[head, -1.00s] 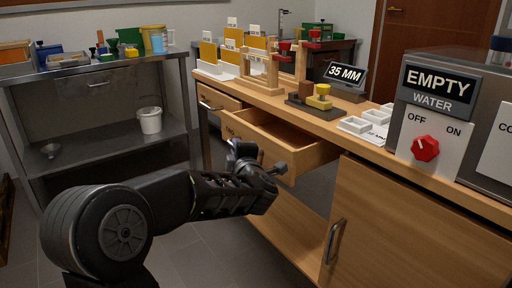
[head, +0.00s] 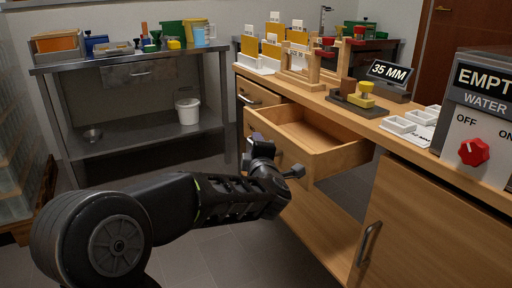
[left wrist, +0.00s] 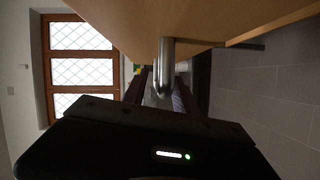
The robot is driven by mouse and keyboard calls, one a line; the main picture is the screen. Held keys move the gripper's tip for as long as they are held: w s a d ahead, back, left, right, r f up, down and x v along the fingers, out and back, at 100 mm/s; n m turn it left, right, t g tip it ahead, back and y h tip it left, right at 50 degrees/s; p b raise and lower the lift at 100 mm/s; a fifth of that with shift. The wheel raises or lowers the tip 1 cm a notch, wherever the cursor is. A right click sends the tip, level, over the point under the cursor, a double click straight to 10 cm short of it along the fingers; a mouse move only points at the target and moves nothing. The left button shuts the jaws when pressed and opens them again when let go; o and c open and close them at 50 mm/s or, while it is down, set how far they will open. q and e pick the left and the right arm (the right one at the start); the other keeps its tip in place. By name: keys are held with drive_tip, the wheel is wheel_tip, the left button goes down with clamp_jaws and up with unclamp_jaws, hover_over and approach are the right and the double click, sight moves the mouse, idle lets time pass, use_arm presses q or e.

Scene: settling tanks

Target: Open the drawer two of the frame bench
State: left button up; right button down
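The frame bench (head: 420,205) is wooden, and one of its drawers (head: 342,160) stands well out, its empty inside showing from above. Its label cannot be read now. My left gripper (head: 278,165) is at the front of this drawer and hides its handle in the head view. In the left wrist view, the metal bar handle (left wrist: 166,65) lies between the two fingers of my left gripper (left wrist: 163,95), which look shut on it. Another drawer (head: 262,94) with a bar handle, left of the open one, is closed. My right gripper is in neither view.
On the bench top are a 35 MM sign (head: 389,72), white trays and a panel with a red knob (head: 474,151). A steel table (head: 140,100) stands at the left. Floor between is clear.

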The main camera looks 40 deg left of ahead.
use_arm(q)
drive_tip(key=p+v, duration=0.2)
drive_tip(key=v, duration=0.5)
drive_tip(key=shift+s+d, duration=0.25)
drive_tip(key=shift+d, duration=0.1)
idle(0.4)
